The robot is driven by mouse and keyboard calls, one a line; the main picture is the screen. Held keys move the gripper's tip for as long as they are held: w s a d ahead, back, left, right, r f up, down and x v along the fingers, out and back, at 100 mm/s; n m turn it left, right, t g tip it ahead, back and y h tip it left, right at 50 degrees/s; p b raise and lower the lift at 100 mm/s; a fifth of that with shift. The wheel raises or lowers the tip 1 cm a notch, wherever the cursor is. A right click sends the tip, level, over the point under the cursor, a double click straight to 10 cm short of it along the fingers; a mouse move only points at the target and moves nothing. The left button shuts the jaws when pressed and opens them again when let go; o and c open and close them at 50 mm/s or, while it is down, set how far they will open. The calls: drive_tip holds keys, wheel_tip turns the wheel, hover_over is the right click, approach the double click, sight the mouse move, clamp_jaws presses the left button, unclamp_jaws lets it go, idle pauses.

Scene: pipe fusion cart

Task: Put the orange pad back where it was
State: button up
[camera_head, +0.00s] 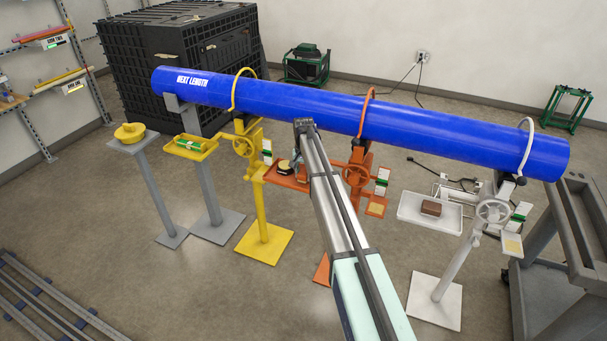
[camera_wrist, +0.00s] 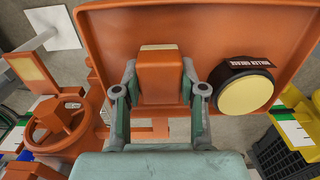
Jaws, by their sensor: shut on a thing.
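My gripper (camera_wrist: 159,82) is shut on the orange pad (camera_wrist: 160,82), a small orange block with a tan strip at its far end, one finger on each side. The pad is over the orange tray (camera_wrist: 215,28); I cannot tell whether it touches the tray floor. In the head view the orange tray (camera_head: 290,183) sits at the middle stand, under the blue pipe (camera_head: 330,114). My arm hides part of that stand, and the pad cannot be made out there. A round black piece with a yellow top (camera_wrist: 245,96) and a dark label lies in the tray to the right.
An orange handwheel (camera_wrist: 58,122) and a small orange plate with a tan square (camera_wrist: 30,68) are left of the tray. Yellow (camera_head: 190,148) and white (camera_head: 415,212) trays flank it in the head view; the white one holds a brown block (camera_head: 432,208). The pipe runs close above.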

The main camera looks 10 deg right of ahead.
sight(304, 173)
drive_tip(key=o, duration=1)
drive_tip(key=shift+f, duration=0.15)
wheel_tip(304, 173, up, 12)
drive_tip(key=b, duration=0.3)
drive_tip(key=shift+r+b, duration=0.2)
drive_tip(key=shift+b, duration=0.1)
